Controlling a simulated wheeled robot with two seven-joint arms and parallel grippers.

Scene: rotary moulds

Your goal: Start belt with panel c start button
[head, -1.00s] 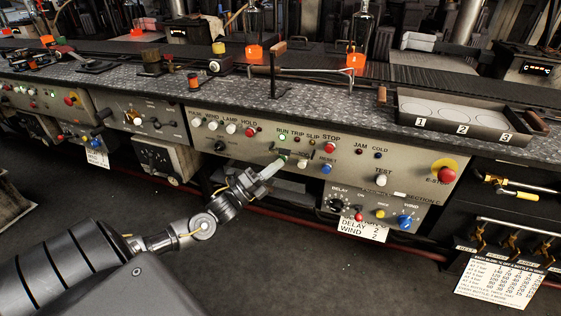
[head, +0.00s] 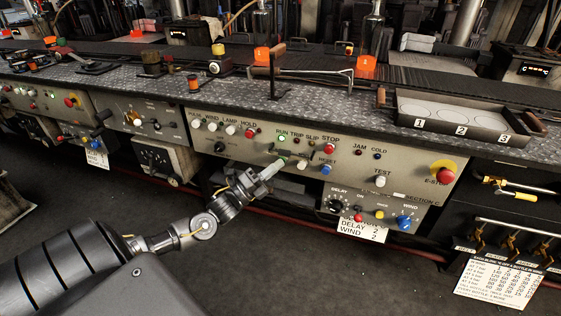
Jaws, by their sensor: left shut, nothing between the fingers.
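Panel C (head: 310,175) is the pale front panel marked SECTION C, below the metal deck. Its RUN lamp (head: 282,139) glows green. A green start button (head: 283,153) sits below that lamp, partly hidden by my left gripper. My left gripper (head: 278,164) is shut and empty, its fingertips just below and in front of the green button. I cannot tell whether they touch it. My right gripper is out of view.
Close to my fingertips are a white button (head: 302,165), a blue RESET button (head: 326,170) and a red STOP button (head: 330,149). A red E-STOP (head: 443,174) is at the panel's right. A mould tray (head: 465,118) lies on the deck. The floor in front is clear.

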